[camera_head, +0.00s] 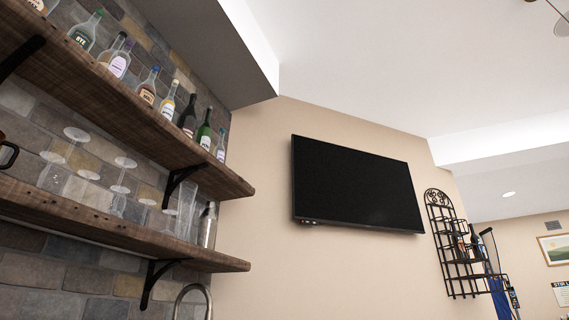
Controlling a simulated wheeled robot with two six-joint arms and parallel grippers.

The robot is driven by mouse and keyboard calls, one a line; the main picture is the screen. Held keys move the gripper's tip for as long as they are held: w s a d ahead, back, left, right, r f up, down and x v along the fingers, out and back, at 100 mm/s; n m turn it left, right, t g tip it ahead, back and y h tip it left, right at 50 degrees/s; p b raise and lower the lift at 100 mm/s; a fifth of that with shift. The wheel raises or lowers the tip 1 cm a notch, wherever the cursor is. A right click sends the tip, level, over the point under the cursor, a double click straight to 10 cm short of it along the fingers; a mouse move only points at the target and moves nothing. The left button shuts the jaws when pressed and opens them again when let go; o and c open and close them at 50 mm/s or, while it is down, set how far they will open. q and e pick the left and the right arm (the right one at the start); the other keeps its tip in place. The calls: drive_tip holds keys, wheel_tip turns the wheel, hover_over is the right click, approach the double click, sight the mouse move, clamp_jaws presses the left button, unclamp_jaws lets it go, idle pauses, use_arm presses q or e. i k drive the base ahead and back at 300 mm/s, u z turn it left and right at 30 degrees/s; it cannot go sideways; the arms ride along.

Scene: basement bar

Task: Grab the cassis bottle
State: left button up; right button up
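Several bottles stand in a row on the upper wooden shelf at the left. Most labels are too small to read, so I cannot tell which bottle is cassis. Neither of my grippers is in view.
The upper shelf (120,100) and lower shelf (120,238) jut from a stone wall, on black brackets. Upturned stemmed glasses (122,175) and a metal shaker (208,226) are on the lower shelf. A television (355,185) and a black wall rack (452,245) are to the right.

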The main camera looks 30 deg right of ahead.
sight(219, 152)
drive_tip(key=z, duration=1.6)
drive_tip(key=i, duration=0.6)
drive_tip(key=u, duration=1.45)
